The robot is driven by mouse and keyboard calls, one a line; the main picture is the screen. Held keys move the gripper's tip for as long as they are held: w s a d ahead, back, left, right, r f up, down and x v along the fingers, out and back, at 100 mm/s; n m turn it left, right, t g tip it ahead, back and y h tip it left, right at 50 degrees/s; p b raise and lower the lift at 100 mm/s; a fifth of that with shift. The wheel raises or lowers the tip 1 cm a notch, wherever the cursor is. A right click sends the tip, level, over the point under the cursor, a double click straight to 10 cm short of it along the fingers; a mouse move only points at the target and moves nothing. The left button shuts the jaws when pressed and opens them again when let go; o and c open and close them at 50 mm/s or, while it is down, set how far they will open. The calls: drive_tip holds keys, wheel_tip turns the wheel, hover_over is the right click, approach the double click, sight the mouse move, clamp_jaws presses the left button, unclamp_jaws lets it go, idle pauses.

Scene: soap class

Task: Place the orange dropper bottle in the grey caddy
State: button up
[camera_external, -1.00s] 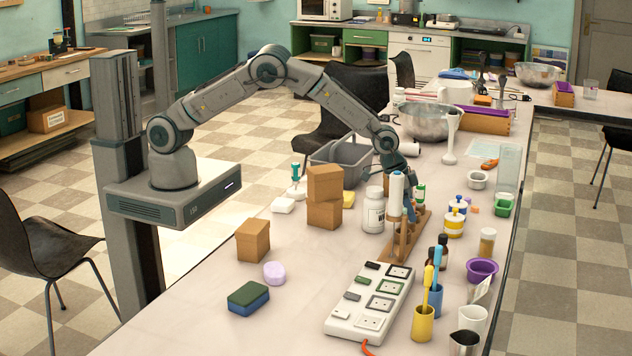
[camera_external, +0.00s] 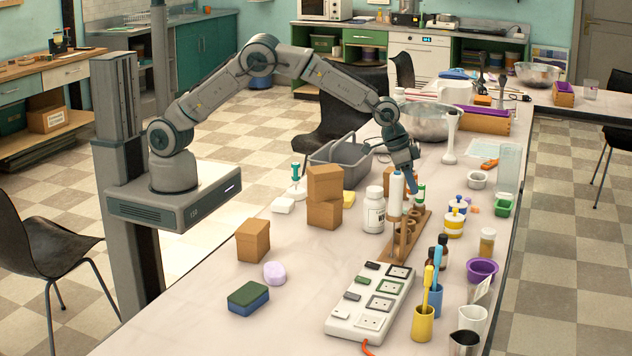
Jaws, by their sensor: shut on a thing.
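My gripper (camera_external: 411,186) is above the far part of the wooden rack (camera_external: 413,226), close to a white bottle in the rack (camera_external: 395,190). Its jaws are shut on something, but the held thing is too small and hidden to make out. I cannot clearly pick out the orange dropper bottle anywhere. The grey caddy (camera_external: 350,154) stands on the table to the left of my gripper, beyond the cardboard boxes. Its handle is up, and its inside is only partly visible.
A green-capped bottle (camera_external: 421,195) is close to my gripper. A metal bowl (camera_external: 425,121) stands behind the arm's end.

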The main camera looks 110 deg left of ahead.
wheel_tip(320, 180, up, 2)
drive_tip(key=shift+r, duration=0.25)
drive_tip(key=shift+s+a+r, duration=0.1)
drive_tip(key=shift+a, duration=0.05)
drive_tip(key=s+a+r+n+g+y+b, duration=0.15)
drive_tip(key=s+a+r+n, duration=0.4)
drive_tip(key=s+a, duration=0.7)
drive_tip(key=s+a+r+n+y+b, duration=0.1)
drive_tip(key=s+a+r+n+b, duration=0.2)
drive_tip(key=s+a+r, duration=0.95)
drive_tip(key=shift+s+a+f+p, duration=0.25)
drive_tip(key=shift+s+a+f, duration=0.9)
drive_tip(key=shift+f, duration=1.35)
drive_tip(key=shift+s+a+f+p, duration=0.2)
drive_tip(key=shift+s+a+f, duration=0.95)
drive_tip(key=shift+f, duration=1.35)
drive_tip(key=shift+s+a+f+p, duration=0.25)
drive_tip(key=shift+s+a+f, duration=0.9)
drive_tip(key=shift+f, duration=1.35)
drive_tip(key=shift+w+a, duration=0.1)
drive_tip(key=shift+a, duration=0.05)
